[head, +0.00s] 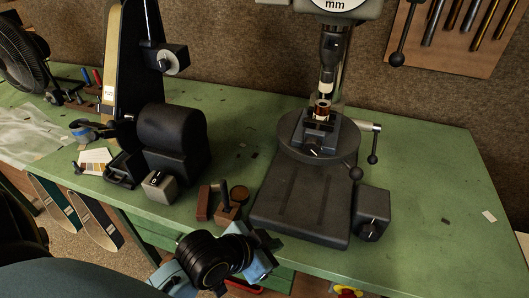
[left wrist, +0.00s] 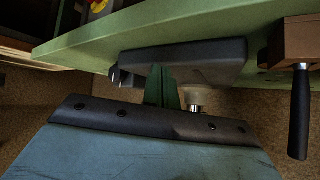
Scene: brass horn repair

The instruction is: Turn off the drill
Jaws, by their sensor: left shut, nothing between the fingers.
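The drill press stands on the green bench, with its dark base (head: 298,205) towards the front and its chuck (head: 328,85) above a round table (head: 345,140). A dark box (head: 372,206) with a round knob (head: 366,232) sits at the base's right front corner. I cannot tell whether the drill is turning. My left gripper (head: 267,239) is shut and empty, low in front of the base's left front corner, left of the box. In the left wrist view its dark fingers (left wrist: 163,87) are together, in front of a dark slab. My right gripper is not in view.
A belt machine (head: 172,135) stands to the left, with a small grey switch box (head: 160,184) in front. A red and yellow button (head: 347,291) is at the bench's front edge. The right bench is mostly clear.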

